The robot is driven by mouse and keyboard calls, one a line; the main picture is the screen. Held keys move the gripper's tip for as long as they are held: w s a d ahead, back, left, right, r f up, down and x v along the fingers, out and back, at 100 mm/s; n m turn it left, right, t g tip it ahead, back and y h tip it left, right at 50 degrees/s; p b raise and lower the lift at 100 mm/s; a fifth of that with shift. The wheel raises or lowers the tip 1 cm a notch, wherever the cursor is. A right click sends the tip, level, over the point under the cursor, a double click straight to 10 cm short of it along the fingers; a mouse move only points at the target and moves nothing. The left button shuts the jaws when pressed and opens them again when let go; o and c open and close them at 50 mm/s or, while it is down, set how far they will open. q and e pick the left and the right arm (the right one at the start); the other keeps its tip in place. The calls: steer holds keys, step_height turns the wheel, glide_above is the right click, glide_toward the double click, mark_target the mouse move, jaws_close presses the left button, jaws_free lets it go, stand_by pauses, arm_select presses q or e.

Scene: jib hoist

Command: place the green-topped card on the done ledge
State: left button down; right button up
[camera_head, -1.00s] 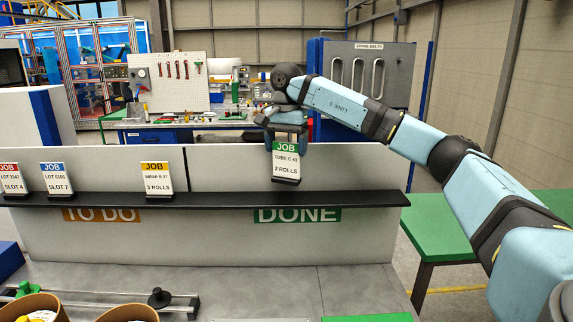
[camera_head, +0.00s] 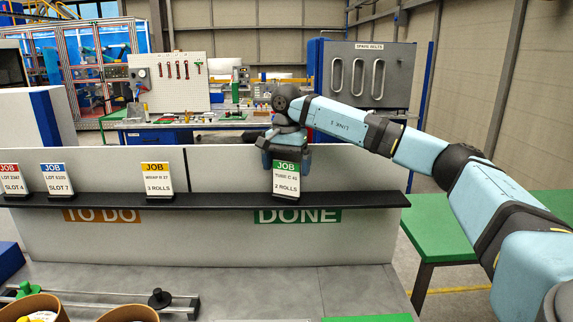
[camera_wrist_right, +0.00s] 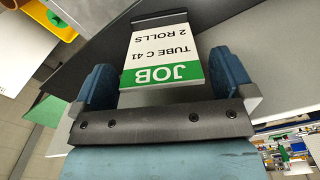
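The green-topped card (camera_head: 286,180), marked JOB, TUBE C 41, 2 ROLLS, stands upright on the dark ledge (camera_head: 350,198) above the green DONE sign (camera_head: 297,216). It also shows in the right wrist view (camera_wrist_right: 163,50), its green end nearest the gripper. My right gripper (camera_head: 286,160) is at the card's top, with one finger on each side. In the right wrist view the fingers of this gripper (camera_wrist_right: 163,80) are spread, with narrow gaps beside the card. My left gripper is out of view.
Red-topped (camera_head: 9,178), blue-topped (camera_head: 57,178) and yellow-topped (camera_head: 157,178) cards stand on the ledge's left part, near the orange TO DO sign (camera_head: 102,216). The ledge is bare on both sides of the green-topped card. A green table (camera_head: 440,228) stands at right.

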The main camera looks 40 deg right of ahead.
step_height(320, 180, up, 12)
steer(key=shift+r, duration=0.2)
stand_by(0.4)
stand_by(0.5)
